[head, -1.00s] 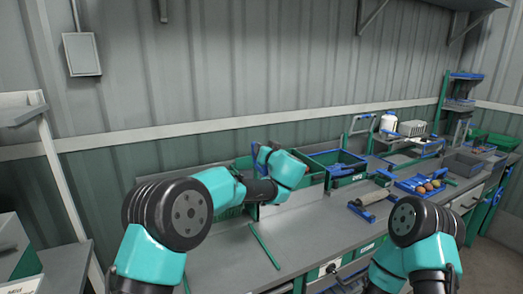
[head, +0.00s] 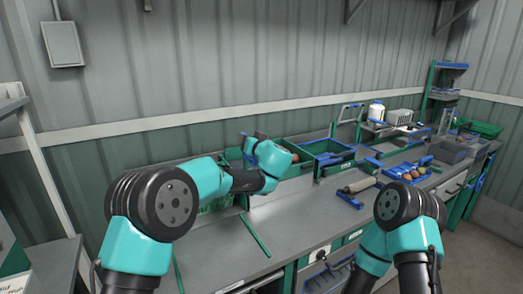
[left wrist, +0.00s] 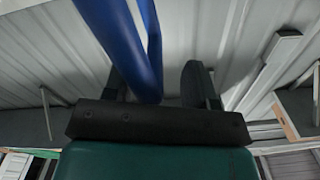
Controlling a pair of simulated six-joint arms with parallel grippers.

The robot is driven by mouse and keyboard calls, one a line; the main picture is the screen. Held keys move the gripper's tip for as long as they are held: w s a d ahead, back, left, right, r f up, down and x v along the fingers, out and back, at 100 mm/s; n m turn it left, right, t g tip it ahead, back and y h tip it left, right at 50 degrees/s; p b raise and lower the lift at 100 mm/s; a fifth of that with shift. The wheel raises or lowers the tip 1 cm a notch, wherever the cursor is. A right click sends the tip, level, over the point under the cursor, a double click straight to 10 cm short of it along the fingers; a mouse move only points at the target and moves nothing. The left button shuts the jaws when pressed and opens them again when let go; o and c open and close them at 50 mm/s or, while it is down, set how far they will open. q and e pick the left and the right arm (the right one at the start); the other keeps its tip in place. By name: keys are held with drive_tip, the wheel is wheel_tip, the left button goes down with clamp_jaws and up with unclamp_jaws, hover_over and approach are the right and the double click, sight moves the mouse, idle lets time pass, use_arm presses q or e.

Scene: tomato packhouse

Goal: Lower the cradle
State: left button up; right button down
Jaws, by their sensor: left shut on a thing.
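In the left wrist view my left gripper (left wrist: 160,92) is shut on a blue bar-like part (left wrist: 118,40), which runs up out of the picture between its fingers. In the head view my left arm reaches over the back of the bench, and the wrist hides most of the gripper. A bit of blue (head: 246,143) shows just beyond it. I cannot tell from these frames whether the held blue part belongs to the cradle. My right arm is bent at the lower right of the head view; its gripper is out of the picture.
Green crates with blue rims (head: 322,146) stand at the back of the bench (head: 285,215). A green strip (head: 255,236) lies in front. To the right are a blue roller stand (head: 350,199) and a blue tray (head: 398,173) with round produce. The bench's middle front is fairly clear.

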use_arm(q)
drive_tip(key=v, duration=1.7)
drive_tip(key=shift+a+f, duration=0.1)
